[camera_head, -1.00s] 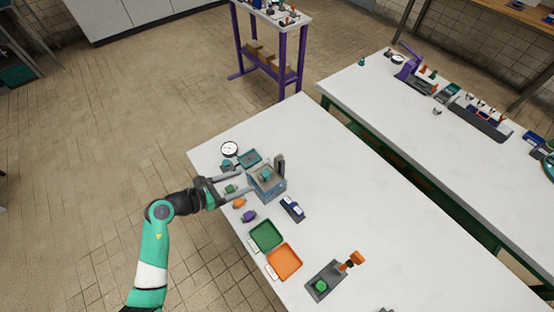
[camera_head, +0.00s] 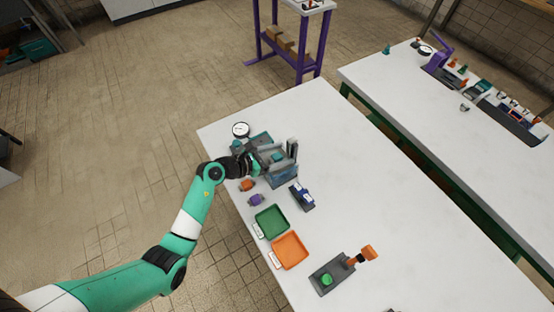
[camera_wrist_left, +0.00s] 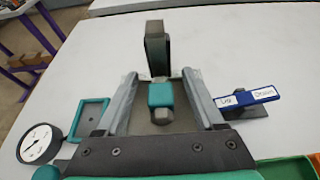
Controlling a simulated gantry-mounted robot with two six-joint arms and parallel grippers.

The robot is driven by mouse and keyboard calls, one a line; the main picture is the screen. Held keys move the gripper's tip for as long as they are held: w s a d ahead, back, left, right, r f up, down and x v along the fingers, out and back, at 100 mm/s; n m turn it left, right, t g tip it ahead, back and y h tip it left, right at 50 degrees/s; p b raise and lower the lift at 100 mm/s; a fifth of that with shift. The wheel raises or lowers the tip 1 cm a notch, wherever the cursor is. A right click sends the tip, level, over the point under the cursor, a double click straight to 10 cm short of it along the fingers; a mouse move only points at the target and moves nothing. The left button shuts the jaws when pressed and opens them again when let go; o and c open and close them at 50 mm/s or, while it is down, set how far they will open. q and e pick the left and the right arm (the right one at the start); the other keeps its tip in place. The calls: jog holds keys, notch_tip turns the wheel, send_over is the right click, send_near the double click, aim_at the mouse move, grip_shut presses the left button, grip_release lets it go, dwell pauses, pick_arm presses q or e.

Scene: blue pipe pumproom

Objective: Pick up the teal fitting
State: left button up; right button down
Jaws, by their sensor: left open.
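The teal fitting (camera_wrist_left: 161,94), with a grey faceted end, sits on a grey fixture with a dark upright post (camera_wrist_left: 155,48) behind it. It also shows in the head view (camera_head: 278,156), partly covered by my gripper. My left gripper (camera_wrist_left: 160,76) is open. Its two fingers extend on either side of the fitting in the wrist view, with a gap on each side. In the head view the left gripper (camera_head: 286,158) is over the fixture (camera_head: 284,181). My right gripper is not in view.
A dial gauge (camera_head: 241,130) and a teal tray (camera_wrist_left: 91,117) are left of the fixture. Orange (camera_head: 247,185) and purple (camera_head: 256,199) fittings, a green tray (camera_head: 272,222) and an orange tray (camera_head: 290,250) lie nearer.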

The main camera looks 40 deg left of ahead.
pick_arm(q)
grip_shut()
jog(key=shift+r, duration=0.1)
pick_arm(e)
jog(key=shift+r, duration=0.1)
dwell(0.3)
